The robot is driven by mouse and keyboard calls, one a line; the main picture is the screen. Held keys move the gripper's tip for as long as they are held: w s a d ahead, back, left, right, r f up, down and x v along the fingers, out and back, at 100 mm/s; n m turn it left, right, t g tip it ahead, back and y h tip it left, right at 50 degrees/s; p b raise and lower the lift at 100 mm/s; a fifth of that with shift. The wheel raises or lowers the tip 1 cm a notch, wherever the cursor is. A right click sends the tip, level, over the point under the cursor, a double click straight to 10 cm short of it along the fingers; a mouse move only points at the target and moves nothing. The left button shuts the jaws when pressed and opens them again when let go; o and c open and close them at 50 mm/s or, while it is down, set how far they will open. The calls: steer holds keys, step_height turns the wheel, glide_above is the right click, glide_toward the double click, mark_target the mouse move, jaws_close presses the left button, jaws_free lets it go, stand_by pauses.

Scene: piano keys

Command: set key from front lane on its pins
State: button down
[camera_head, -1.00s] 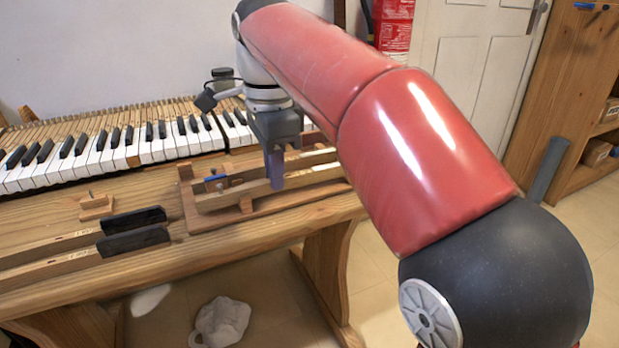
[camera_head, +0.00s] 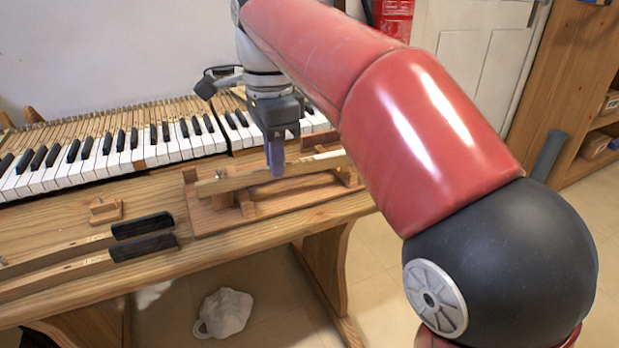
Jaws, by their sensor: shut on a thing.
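My gripper (camera_head: 276,166), with purple fingers, is shut on a bare wooden key (camera_head: 232,181) near its middle. The key lies lengthwise across a wooden fixture (camera_head: 207,224) with upright blocks on the bench. The key appears raised at the level of the block tops. I cannot tell whether it touches them. The fixture's pins are not clearly seen; the key and fingers hide part of the fixture.
Two long wooden keys with black ends (camera_head: 142,225) (camera_head: 143,247) lie at the bench's front left. A small wooden block with a pin (camera_head: 105,211) stands behind them. The piano keyboard (camera_head: 110,150) runs along the back. My red arm covers the right side.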

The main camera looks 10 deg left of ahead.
steer(key=shift+r, duration=2.45)
steer(key=shift+s, duration=0.1)
